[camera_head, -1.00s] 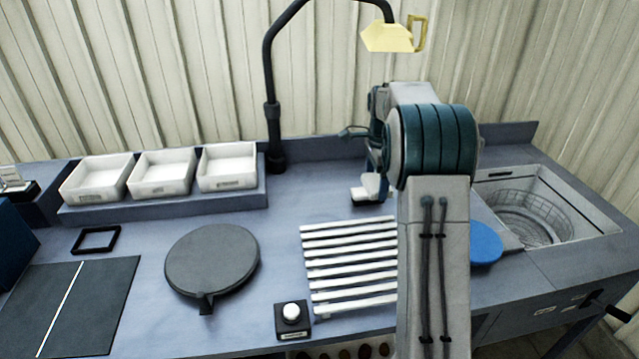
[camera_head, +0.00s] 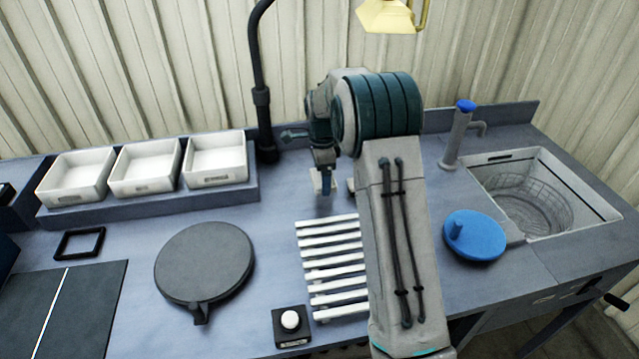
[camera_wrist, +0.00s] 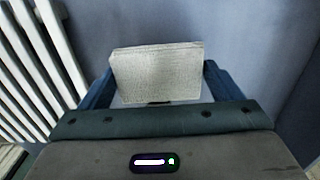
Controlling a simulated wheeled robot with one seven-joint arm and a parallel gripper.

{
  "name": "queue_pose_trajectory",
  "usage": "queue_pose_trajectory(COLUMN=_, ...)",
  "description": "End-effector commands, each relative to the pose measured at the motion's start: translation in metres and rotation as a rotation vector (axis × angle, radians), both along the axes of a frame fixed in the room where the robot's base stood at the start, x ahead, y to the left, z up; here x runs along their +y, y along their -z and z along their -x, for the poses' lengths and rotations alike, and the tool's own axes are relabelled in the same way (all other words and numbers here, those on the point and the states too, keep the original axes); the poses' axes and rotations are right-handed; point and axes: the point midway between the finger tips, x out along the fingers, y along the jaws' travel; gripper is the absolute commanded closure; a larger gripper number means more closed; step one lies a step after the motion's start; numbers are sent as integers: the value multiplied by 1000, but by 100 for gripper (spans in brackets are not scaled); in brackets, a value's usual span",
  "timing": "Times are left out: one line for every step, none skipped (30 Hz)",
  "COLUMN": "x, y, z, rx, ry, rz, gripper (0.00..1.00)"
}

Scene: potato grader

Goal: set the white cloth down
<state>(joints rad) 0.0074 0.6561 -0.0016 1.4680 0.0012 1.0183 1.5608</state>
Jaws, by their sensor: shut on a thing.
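The white cloth (camera_wrist: 157,72) is a pale, folded, textured block between the two blue fingers of my gripper (camera_wrist: 156,82) in the wrist view. The fingers are shut on it from both sides. In the head view my gripper (camera_head: 327,182) points down over the blue-grey worktop, behind the white slatted rack. A pale piece of the cloth (camera_head: 316,181) shows beside the finger there; the rest is hidden. I cannot tell whether the cloth touches the worktop.
The white slatted rack (camera_head: 325,238) lies close in front. A black lamp post (camera_head: 262,110) and white trays (camera_head: 147,166) stand to the left. A blue round lid (camera_head: 474,236) and a sink with a wire basket (camera_head: 530,200) are right. Worktop beside the cloth is bare.

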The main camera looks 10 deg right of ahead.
Motion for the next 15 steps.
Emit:
queue_pose_trajectory(x=4, y=2, z=0, rx=1, ry=0, rz=0, gripper=36)
queue_pose_trajectory(x=5, y=3, z=0, rx=0, ry=1, rz=0, gripper=36)
queue_pose_trajectory(x=6, y=5, z=-1, rx=0, ry=2, rz=0, gripper=36)
queue_pose_trajectory(x=6, y=8, z=-1, rx=1, ry=2, rz=0, gripper=36)
queue_pose_trajectory(x=6, y=11, z=0, rx=1, ry=2, rz=0, gripper=36)
queue_pose_trajectory(x=6, y=17, z=0, rx=3, ry=3, rz=0, gripper=36)
queue_pose_trajectory(x=6, y=22, z=0, rx=3, ry=3, rz=-1, gripper=36)
queue_pose_trajectory(x=6, y=26, z=0, rx=4, ry=2, rz=-1, gripper=36)
queue_pose_trajectory(x=7, y=32, z=0, rx=3, ry=1, rz=-1, gripper=36)
queue_pose_trajectory(x=7, y=36, z=0, rx=3, ry=1, rz=-1, gripper=36)
queue_pose_trajectory(x=7, y=39, z=0, rx=3, ry=1, rz=-1, gripper=36)
queue_pose_trajectory(x=6, y=42, z=-1, rx=0, ry=1, rz=0, gripper=36)
queue_pose_trajectory(x=6, y=43, z=-1, rx=-1, ry=1, rz=0, gripper=36)
queue_pose_trajectory(x=6, y=44, z=-1, rx=-1, ry=1, rz=0, gripper=36)
queue_pose_trajectory(x=6, y=44, z=-1, rx=-2, ry=1, rz=0, gripper=36)
